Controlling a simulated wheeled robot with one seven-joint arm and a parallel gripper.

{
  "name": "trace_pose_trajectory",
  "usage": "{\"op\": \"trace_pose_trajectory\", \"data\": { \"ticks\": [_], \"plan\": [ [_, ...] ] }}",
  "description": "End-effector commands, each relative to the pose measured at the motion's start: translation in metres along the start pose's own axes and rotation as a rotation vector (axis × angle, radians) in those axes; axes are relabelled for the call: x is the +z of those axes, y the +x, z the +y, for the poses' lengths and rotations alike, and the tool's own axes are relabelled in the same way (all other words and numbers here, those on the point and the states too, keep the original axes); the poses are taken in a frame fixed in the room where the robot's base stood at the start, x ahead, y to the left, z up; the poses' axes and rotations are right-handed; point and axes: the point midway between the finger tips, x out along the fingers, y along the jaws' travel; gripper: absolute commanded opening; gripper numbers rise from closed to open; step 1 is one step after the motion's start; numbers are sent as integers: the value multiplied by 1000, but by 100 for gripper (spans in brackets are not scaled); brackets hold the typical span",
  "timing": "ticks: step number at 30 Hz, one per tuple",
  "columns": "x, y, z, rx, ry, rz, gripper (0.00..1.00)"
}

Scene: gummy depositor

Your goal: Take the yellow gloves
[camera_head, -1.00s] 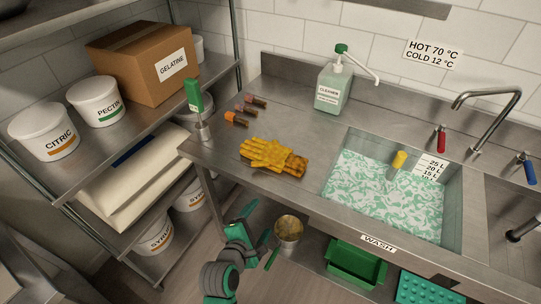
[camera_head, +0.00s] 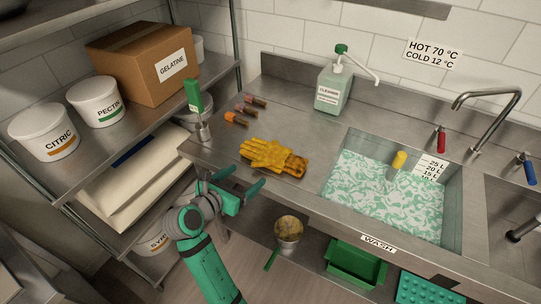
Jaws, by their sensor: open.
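The yellow gloves (camera_head: 268,155) lie flat in a stack on the steel counter (camera_head: 240,210), left of the sink and close to its front edge. My gripper (camera_head: 242,180) is at the counter's front left edge, to the lower left of the gloves. Its two green fingers are apart, with nothing between them. The gripper is clear of the gloves, and the gloves are fully in view.
The sink (camera_head: 380,190) of foamy water is to the right. A cleaner bottle (camera_head: 331,87) stands at the back. Shelves (camera_head: 125,125) rise at left.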

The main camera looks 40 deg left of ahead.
Motion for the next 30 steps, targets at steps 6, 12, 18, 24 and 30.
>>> {"op": "trace_pose_trajectory", "data": {
  "ticks": [6, 12, 18, 24, 30],
  "plan": [
    [1, 14, -1, -1, 2, 0, 77],
    [4, 41, -1, -2, 1, 0, 77],
    [5, 61, -1, 0, 1, -1, 77],
    [4, 63, -1, 0, 2, 0, 77],
    [4, 63, 0, 0, 2, 0, 46]
  ]
}}
